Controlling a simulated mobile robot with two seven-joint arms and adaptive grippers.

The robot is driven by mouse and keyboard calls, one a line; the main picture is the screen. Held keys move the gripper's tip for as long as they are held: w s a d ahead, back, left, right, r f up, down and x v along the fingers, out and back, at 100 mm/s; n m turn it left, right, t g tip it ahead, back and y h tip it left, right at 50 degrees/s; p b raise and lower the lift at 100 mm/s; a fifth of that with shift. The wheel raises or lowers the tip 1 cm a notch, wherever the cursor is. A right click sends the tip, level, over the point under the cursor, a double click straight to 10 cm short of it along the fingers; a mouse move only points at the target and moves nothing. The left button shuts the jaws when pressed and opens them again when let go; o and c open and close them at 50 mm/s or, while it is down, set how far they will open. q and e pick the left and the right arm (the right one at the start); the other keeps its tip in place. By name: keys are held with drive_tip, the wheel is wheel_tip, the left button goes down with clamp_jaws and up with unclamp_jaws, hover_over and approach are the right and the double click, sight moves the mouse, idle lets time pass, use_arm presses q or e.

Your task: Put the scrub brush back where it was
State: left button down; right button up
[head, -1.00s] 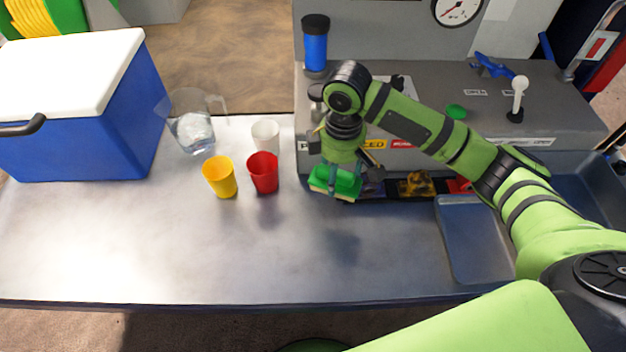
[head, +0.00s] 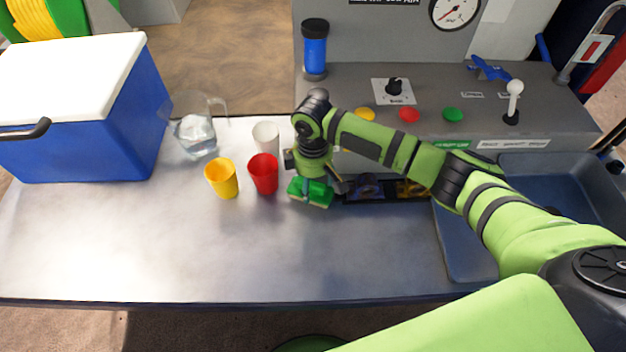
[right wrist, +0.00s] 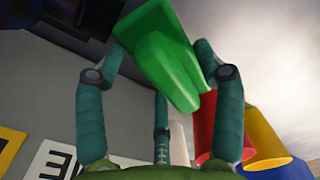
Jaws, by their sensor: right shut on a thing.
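The green scrub brush (head: 318,196) with a pale underside is at the left end of the dark tray strip (head: 345,196), just right of the red cup. My right gripper (head: 312,186) points down and is shut on the brush. In the right wrist view, the brush (right wrist: 160,55) sits between the fingers of the gripper (right wrist: 165,50). I cannot tell whether the brush touches the surface below. My left gripper is not in view.
A red cup (head: 264,175), a yellow cup (head: 222,179) and a white cup (head: 266,137) stand close left of the brush. A clear pitcher (head: 197,136) and a blue cooler (head: 75,140) are further left. The front of the metal table (head: 200,260) is clear.

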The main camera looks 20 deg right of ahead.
drive_tip(key=shift+f, duration=0.1)
drive_tip(key=o, duration=0.7)
drive_tip(key=shift+o, duration=0.2)
wheel_tip(320, 180, up, 12)
drive_tip(key=b, duration=0.1)
drive_tip(key=shift+b, duration=0.4)
